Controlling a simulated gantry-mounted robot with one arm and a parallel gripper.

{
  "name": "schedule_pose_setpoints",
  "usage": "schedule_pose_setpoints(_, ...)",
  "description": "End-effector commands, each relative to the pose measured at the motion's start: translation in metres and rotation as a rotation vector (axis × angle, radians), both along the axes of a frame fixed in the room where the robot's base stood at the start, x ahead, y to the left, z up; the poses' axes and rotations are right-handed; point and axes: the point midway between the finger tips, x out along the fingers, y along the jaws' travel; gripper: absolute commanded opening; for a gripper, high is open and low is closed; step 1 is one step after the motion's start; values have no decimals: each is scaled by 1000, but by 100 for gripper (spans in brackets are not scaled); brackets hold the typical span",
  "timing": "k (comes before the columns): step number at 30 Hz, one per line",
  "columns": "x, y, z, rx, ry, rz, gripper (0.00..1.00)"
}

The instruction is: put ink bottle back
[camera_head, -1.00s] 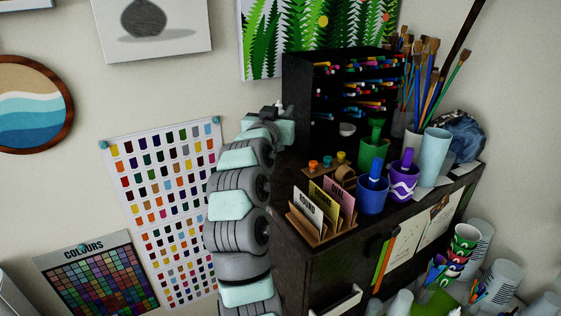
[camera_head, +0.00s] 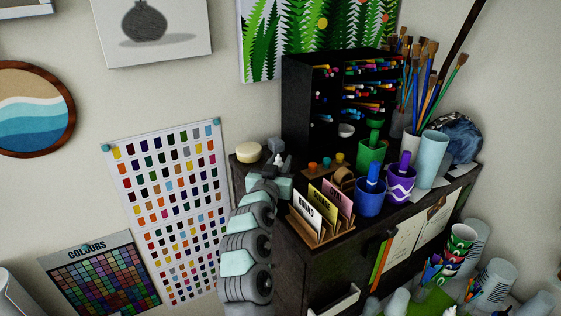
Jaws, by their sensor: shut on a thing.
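My gripper (camera_head: 279,168) is at the end of my grey and pale green arm, low over the back left part of the dark cabinet top. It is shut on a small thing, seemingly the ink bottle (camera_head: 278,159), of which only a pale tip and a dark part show. The fingers are small and partly hidden by my arm. To the right, small bottles with orange, teal and yellow caps (camera_head: 326,163) stand in a wooden holder.
A cream round thing (camera_head: 248,152) and a grey block (camera_head: 275,145) lie just behind my gripper. A dark marker rack (camera_head: 297,105) stands at the back. A card holder (camera_head: 325,232), a blue cup (camera_head: 370,198) and a purple cup (camera_head: 399,187) stand to the right.

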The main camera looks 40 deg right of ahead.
Motion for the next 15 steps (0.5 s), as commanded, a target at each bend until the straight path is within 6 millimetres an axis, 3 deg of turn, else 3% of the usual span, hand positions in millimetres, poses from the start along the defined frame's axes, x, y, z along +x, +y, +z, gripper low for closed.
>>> schedule_pose_setpoints(7,0,0,-4,0,0,0,0)
schedule_pose_setpoints(8,0,0,-3,0,0,0,30)
schedule_pose_setpoints(15,0,0,-2,1,1,0,49)
